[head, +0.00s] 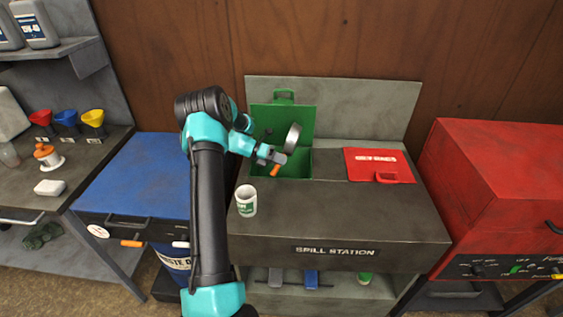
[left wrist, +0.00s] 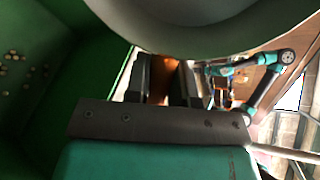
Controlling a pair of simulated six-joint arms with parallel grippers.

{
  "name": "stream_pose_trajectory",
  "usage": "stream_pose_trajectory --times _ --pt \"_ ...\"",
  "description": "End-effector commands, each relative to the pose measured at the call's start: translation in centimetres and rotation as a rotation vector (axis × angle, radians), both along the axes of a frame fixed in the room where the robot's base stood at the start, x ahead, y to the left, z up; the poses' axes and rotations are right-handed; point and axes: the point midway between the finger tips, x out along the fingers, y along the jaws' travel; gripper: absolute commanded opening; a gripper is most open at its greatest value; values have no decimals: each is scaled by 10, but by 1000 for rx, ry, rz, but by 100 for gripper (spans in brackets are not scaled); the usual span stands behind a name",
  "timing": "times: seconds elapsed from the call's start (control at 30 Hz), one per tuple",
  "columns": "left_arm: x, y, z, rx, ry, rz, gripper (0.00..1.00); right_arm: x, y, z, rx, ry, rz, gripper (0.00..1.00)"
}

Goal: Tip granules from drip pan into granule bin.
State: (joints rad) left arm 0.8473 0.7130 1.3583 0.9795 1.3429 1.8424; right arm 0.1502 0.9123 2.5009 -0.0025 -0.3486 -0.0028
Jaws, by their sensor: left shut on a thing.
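My left gripper (head: 276,158) is shut on the orange handle (head: 275,171) of the round grey drip pan (head: 292,138). The pan is tilted up on its edge above the open green granule bin (head: 297,163). In the left wrist view the pan's pale curved side (left wrist: 190,25) fills the top, and the handle (left wrist: 164,80) sits between the fingers (left wrist: 163,82). Several small pale granules (left wrist: 12,68) show against the green bin wall (left wrist: 40,110) at the left. The inside of the pan is hidden.
The bin's green lid (head: 284,96) stands open behind it. A white-and-green can (head: 246,201) stands at the spill station's (head: 335,220) front left. A shut red lid (head: 378,165) lies to the right. The counter front is otherwise clear.

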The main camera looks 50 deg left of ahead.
Motion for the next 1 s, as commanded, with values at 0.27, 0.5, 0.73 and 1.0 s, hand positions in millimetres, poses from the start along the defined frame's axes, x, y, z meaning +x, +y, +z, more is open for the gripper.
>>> stream_pose_trajectory --times 0.27,0.5,0.73,1.0 --pt "-1 3 4 -32 -19 0 0 0 0 0 0 0 0 43" --pt "0 2 10 -60 -37 -2 0 0 0 0 0 0 0 43" --pt "1 2 17 -87 -51 -5 0 0 0 0 0 0 0 43" --pt "2 1 24 -120 -70 -8 0 0 0 0 0 0 0 43"
